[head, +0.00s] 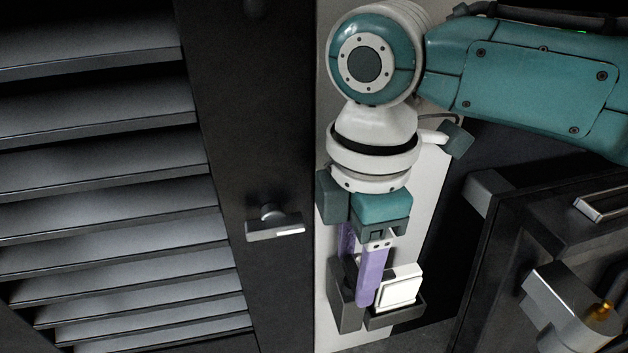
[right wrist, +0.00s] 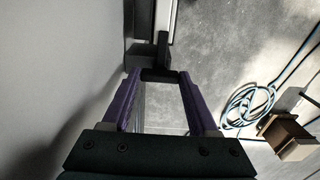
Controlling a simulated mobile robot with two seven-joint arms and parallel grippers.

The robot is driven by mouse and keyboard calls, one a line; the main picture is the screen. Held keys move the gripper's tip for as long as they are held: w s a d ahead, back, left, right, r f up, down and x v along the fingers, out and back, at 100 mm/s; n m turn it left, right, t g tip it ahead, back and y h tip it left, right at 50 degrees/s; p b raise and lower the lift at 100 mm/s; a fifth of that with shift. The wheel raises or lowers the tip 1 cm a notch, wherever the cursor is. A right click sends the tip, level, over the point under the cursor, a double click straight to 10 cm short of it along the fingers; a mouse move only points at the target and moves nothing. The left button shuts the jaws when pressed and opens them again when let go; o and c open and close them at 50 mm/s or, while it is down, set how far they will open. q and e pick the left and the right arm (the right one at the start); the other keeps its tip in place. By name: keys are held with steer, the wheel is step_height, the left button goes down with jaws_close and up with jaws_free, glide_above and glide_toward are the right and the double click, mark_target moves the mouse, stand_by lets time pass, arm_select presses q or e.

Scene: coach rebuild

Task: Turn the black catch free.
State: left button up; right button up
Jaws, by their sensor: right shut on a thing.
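My right gripper (head: 362,285) points down in front of a pale panel, with two purple fingers. In the right wrist view, the fingertips (right wrist: 158,76) are closed on the black catch (right wrist: 158,75), a short dark bar between them. In the head view the fingers largely hide the catch, so its turn angle cannot be told there. My left gripper is in neither view.
Beside the fingertips is a dark grey holder (head: 394,318) with a white block (head: 399,288). A louvred dark door (head: 255,120) with a small handle (head: 273,228) stands left. A dark cabinet (head: 525,235) with a metal latch (head: 566,300) stands right. A coiled hose (right wrist: 247,105) lies on the floor.

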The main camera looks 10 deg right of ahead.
steer(key=c, duration=0.5)
steer(key=shift+o, duration=0.2)
steer(key=shift+r+m+p, duration=0.2)
steer(key=shift+m+p, duration=0.3)
steer(key=shift+p, duration=0.4)
steer(key=m+p, duration=0.3)
steer(key=shift+s+r+p, duration=0.1)
steer(key=shift+p, duration=0.25)
steer(key=m+p, duration=0.3)
steer(key=m, duration=0.1)
steer(key=shift+a+m, duration=0.1)
steer(key=shift+m, duration=0.2)
steer(key=m+p, duration=0.1)
steer(key=m, duration=0.1)
steer(key=shift+m, duration=0.4)
steer(key=m, duration=0.1)
steer(key=m+p, duration=0.1)
steer(key=shift+f+m, duration=0.2)
steer(key=shift+m, duration=0.1)
steer(key=m, duration=0.3)
steer(key=shift+m+p, duration=0.3)
steer(key=shift+p, duration=0.1)
steer(key=shift+f+m, duration=0.1)
steer(key=shift+m, duration=0.2)
